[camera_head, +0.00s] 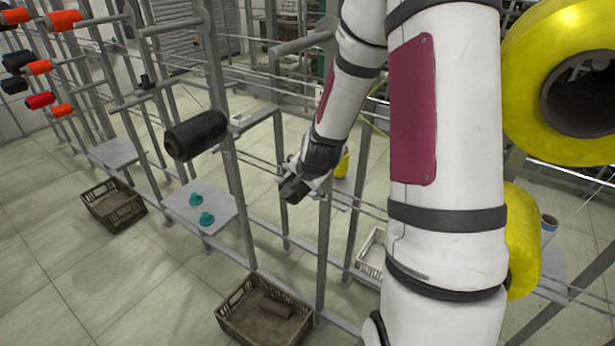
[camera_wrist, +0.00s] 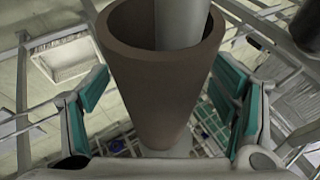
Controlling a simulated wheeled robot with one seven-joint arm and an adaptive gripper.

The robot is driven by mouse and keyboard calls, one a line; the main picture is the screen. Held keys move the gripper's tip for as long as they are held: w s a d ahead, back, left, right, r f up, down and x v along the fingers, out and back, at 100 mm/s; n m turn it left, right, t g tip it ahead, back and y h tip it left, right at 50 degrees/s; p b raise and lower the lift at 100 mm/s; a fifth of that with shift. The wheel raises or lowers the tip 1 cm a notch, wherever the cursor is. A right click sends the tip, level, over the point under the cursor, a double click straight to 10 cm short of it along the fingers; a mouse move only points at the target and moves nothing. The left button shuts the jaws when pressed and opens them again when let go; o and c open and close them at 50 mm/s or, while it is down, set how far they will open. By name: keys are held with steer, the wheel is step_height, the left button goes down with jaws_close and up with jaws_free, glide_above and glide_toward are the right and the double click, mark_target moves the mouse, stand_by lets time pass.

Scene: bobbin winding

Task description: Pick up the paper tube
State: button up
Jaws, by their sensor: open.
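The brown paper tube (camera_wrist: 160,75) fills the middle of the wrist view. It is hollow, with its open end at the top of the picture. A grey rod (camera_wrist: 182,20) shows inside its mouth, so the tube appears to sit around the rod. My gripper (camera_wrist: 165,95) is open. Its teal-padded fingers stand on the left and right of the tube, with visible gaps on both sides. In the head view my gripper (camera_head: 298,184) is small and dark beside the rack posts, and I cannot clearly tell tube from fingers there.
A dark crate (camera_head: 221,318) on the floor holds a dark tube-like piece (camera_head: 270,304). A black bobbin (camera_head: 196,134) is on the rack to the left. Large yellow bobbins (camera_head: 530,60) stand at the right. Rack posts (camera_head: 323,250) and rails are close to my arm.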

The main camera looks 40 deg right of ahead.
steer(key=c, duration=1.3)
steer(key=shift+r, duration=0.2)
